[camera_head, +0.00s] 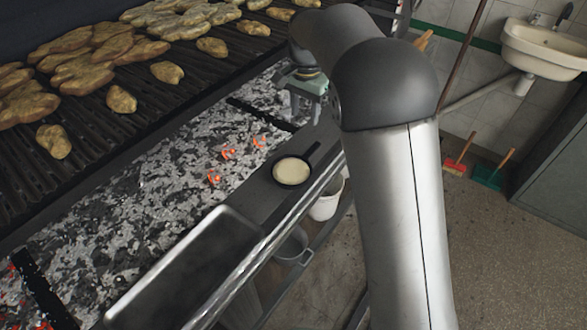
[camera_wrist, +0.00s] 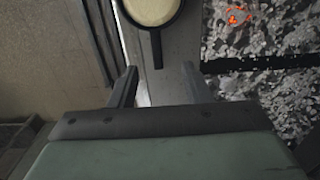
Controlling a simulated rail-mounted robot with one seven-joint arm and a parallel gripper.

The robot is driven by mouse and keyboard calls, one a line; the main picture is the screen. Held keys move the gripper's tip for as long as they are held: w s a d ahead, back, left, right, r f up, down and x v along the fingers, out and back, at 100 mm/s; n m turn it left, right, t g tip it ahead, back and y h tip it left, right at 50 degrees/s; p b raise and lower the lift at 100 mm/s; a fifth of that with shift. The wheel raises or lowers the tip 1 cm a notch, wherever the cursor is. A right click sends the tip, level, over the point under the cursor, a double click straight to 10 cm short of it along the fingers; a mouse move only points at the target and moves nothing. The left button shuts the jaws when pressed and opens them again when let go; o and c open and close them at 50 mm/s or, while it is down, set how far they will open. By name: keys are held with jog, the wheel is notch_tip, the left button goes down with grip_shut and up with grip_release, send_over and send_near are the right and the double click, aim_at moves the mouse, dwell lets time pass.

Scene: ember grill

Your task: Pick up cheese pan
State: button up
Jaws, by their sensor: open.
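The cheese pan (camera_head: 291,172) is a small black round pan filled with pale yellow cheese. It sits on the narrow grey ledge (camera_head: 258,196) in front of the ember bed, its short handle pointing up and right in the head view. In the wrist view the pan (camera_wrist: 152,10) is at the top, partly cut off, with its dark handle (camera_wrist: 157,48) pointing down toward my gripper. My gripper (camera_wrist: 158,80) is open and empty, its two fingers apart on either side of the line of the handle. In the head view my gripper (camera_head: 303,108) hangs beyond the handle end, apart from the pan.
Glowing embers (camera_head: 222,153) lie beside the ledge. A grill grate (camera_head: 120,110) with many flatbreads is on the left. A metal tray (camera_head: 185,265) is in front. A metal rail (camera_head: 265,250) runs along the ledge, with buckets (camera_head: 327,205) below it. A sink (camera_head: 545,48) is far right.

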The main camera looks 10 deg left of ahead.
send_over(305, 156)
jog(key=f, duration=0.6)
jog(key=f+p, duration=0.1)
jog(key=f, duration=0.2)
jog(key=shift+w+a, duration=0.25)
jog(key=shift+w, duration=0.05)
jog(key=shift+s+d+f+p, duration=0.15)
jog(key=shift+f+p, duration=0.15)
jog(key=shift+f, duration=1.1)
jog(key=shift+s+d+f+p, duration=0.15)
jog(key=shift+f+p, duration=0.15)
jog(key=shift+f, duration=1.1)
jog(key=shift+c, duration=0.3)
jog(key=shift+r, duration=0.1)
grip_shut()
